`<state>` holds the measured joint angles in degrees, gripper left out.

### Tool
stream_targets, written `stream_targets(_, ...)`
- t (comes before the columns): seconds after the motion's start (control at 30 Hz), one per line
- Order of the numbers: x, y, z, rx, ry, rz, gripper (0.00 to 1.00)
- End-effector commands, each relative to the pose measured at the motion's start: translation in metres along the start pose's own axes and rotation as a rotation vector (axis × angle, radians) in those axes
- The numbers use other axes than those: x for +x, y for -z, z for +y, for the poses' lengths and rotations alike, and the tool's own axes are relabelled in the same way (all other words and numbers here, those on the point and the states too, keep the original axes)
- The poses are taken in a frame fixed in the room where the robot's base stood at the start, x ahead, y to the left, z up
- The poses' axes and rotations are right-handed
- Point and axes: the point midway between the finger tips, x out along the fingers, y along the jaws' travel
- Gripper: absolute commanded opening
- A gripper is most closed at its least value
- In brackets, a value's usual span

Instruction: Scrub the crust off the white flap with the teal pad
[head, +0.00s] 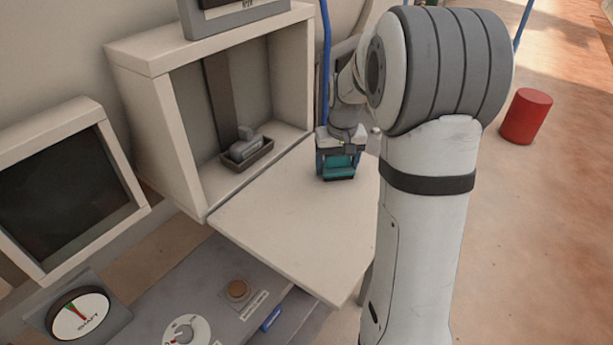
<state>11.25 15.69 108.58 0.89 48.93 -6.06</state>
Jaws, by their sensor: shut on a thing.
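The white flap (290,235) lies open and level in front of an open white cabinet. I cannot make out any crust on the bare part of it that shows. My gripper (339,160) is shut on the teal pad (339,170), over the far right part of the flap. The pad is at or just above the flap's surface; I cannot tell whether they touch. My arm hides the flap's right edge.
The white cabinet (157,130) holds a small dark tray (247,152) with a grey object in it. A red cylinder (526,116) stands on the floor at right.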

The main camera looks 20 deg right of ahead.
Motion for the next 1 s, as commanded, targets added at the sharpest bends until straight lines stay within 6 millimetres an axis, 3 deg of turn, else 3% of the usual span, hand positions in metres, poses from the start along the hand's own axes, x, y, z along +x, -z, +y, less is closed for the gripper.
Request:
stream_targets(0.1, -0.028, 0.004, -0.002, -0.004, 0.0, 0.005, 0.51)
stream_targets(0.6, -0.07, 0.009, -0.005, -0.01, 0.001, 0.002, 0.51)
stream_targets(1.0, -0.081, 0.01, -0.006, -0.011, 0.001, 0.002, 0.51)
